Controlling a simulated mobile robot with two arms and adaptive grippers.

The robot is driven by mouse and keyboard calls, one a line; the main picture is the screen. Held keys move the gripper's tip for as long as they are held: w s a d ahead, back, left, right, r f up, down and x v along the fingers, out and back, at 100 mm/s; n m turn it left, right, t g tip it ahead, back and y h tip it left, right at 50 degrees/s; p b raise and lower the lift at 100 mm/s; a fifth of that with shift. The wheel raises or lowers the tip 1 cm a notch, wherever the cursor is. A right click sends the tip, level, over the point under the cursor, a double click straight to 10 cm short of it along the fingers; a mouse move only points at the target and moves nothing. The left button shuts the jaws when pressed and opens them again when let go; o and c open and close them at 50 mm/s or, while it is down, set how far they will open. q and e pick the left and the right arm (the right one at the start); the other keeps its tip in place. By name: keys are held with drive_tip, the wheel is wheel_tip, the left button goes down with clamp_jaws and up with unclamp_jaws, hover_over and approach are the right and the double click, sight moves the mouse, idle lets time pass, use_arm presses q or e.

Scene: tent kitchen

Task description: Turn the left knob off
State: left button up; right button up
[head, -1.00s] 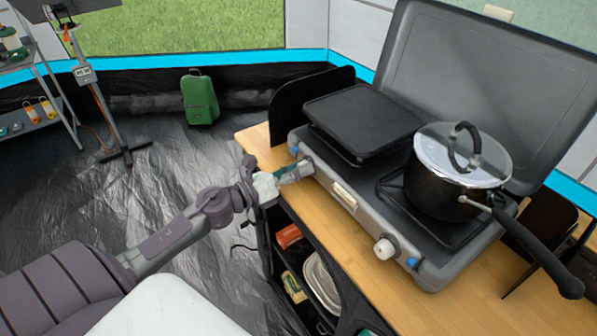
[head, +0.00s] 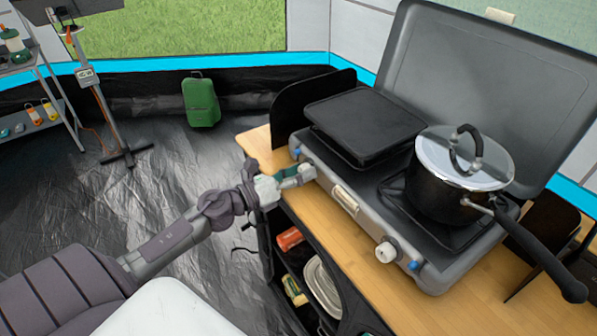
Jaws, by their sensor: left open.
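The camping stove (head: 330,187) stands on the wooden counter with its lid raised. Its left knob is at the front left of the stove, by my left gripper (head: 303,174), and is mostly hidden by the fingers. My left gripper is at the stove's front face, open around or right beside that knob; I cannot tell which, nor whether it touches. The right knob (head: 386,251), white and round, shows clear on the front panel. My right gripper is not in view.
A black griddle (head: 365,122) covers the left burner. A lidded pot (head: 450,190) stands on the right burner, its long handle (head: 540,260) sticking out over the counter's front right. Open shelves lie under the counter (head: 400,310). A green suitcase (head: 201,102) stands on the floor.

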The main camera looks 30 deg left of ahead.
use_arm(q)
drive_tip(key=shift+s, duration=0.1)
drive_tip(key=v, duration=1.1)
drive_tip(key=shift+s+a, duration=0.15)
drive_tip(key=shift+s, duration=0.25)
